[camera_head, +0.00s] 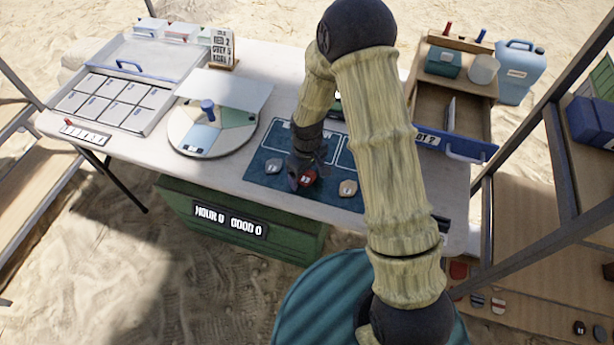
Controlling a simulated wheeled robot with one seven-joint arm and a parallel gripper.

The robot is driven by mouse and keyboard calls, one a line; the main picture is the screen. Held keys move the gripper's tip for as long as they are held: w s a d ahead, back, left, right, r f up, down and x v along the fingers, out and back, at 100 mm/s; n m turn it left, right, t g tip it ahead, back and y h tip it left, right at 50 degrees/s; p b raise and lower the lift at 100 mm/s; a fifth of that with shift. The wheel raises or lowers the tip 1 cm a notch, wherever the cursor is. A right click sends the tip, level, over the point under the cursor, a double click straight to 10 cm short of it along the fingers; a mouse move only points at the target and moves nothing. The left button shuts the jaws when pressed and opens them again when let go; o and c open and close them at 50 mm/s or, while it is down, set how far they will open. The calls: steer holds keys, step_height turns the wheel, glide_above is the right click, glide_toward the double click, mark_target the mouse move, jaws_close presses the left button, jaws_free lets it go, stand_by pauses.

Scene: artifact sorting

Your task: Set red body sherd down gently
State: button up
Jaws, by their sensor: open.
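The red body sherd (309,178) is a small dark-red piece with a pale mark on it. It appears to lie on the blue mat (262,187), near the mat's front edge. My gripper (303,172) is low over the mat with its dark fingers around the sherd. The fingers are open. I cannot tell whether either finger touches the sherd. A grey sherd (273,166) lies on the mat to the left, and a tan sherd (348,188) lies to the right. My arm hides part of the mat's right side.
A round turntable (188,139) with a blue knob stands left of the mat. A compartment tray (105,103) lies farther left. An open drawer with a blue handle (467,152) is at the right. A sign (222,48) stands at the back.

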mark_target(307, 177)
stand_by(0.4)
steer(key=c, duration=1.1)
steer(key=shift+o, duration=0.2)
steer(key=shift+r, duration=0.15)
step_height(307, 177, up, 10)
steer(key=w+d+f+m, duration=0.1)
steer(key=d+f+m, duration=0.1)
steer(key=d, duration=0.2)
steer(key=w+d+f+m, duration=0.1)
steer(key=d+f+m, duration=0.1)
steer(key=d, duration=0.3)
steer(key=w+d+f+m, duration=0.2)
steer(key=d+m, duration=0.2)
steer(key=shift+w+d, duration=0.1)
steer(key=shift+d, duration=0.15)
